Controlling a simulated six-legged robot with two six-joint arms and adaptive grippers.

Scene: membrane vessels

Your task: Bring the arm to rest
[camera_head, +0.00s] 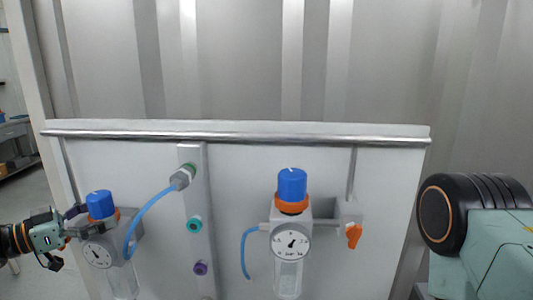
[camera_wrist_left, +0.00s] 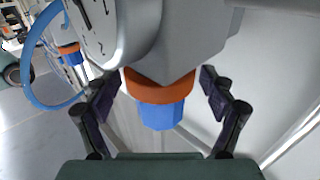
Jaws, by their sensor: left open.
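My left gripper (camera_head: 76,222) is at the far left of the head view, beside the left regulator (camera_head: 126,247). This regulator has a blue knob (camera_head: 100,204), an orange collar and a round gauge (camera_head: 97,254). In the left wrist view my left gripper (camera_wrist_left: 158,88) is open, with one dark finger on each side of the orange collar (camera_wrist_left: 158,86) and blue knob. Gaps show between the fingers and the knob, and nothing is held. My right gripper is not in view.
A second regulator with a blue knob (camera_head: 292,184) and an orange valve handle (camera_head: 354,235) hangs on the white panel (camera_head: 380,200). A blue hose (camera_head: 147,215) runs from the left regulator to the grey port strip (camera_head: 195,160). My right arm shows at right.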

